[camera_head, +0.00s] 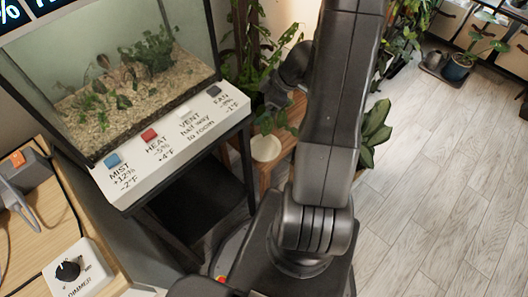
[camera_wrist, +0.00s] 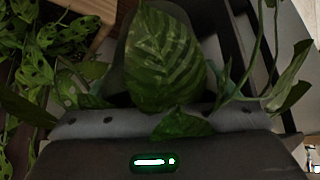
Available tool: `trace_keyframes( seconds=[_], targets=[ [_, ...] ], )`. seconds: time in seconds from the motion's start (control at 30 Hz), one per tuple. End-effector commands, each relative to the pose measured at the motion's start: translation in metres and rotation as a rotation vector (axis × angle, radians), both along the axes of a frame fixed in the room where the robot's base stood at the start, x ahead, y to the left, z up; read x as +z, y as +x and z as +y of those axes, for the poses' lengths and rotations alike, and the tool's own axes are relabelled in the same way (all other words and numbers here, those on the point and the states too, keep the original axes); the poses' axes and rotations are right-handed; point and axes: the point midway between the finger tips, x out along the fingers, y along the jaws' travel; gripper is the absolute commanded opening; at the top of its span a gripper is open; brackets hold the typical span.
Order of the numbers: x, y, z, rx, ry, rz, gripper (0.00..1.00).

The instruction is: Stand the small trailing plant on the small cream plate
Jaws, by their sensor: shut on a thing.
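The small trailing plant shows in the head view as green leaves (camera_head: 268,122) below my gripper (camera_head: 284,101). In the wrist view its broad, pale-streaked leaves (camera_wrist: 163,60) cover the space in front of my gripper (camera_wrist: 165,110). My gripper is shut on the plant; its pot and the fingertips are mostly hidden by leaves. A round cream shape, which looks like the small cream plate (camera_head: 265,149), lies on a wooden stand just below the leaves in the head view. I cannot tell whether the plant touches it.
The wooden stand (camera_head: 262,178) is partly hidden behind my arm. A glass terrarium (camera_head: 110,75) on a black table stands to the left, with a labelled button panel (camera_head: 170,143). Other leafy plants (camera_head: 375,130) crowd around the stand. Open floor (camera_head: 440,170) lies to the right.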

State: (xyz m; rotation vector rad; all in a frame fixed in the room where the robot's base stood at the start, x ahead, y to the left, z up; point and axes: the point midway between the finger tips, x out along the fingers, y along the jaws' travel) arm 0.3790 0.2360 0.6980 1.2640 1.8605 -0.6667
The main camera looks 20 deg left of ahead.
Motion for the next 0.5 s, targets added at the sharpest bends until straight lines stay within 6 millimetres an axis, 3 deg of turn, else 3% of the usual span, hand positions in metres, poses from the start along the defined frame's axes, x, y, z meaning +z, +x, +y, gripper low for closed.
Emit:
trace_keyframes(
  seconds=[0.5],
  targets=[
    [-0.124,-0.002,0.0,0.006,-0.002,0.004,0.5]
  ],
)
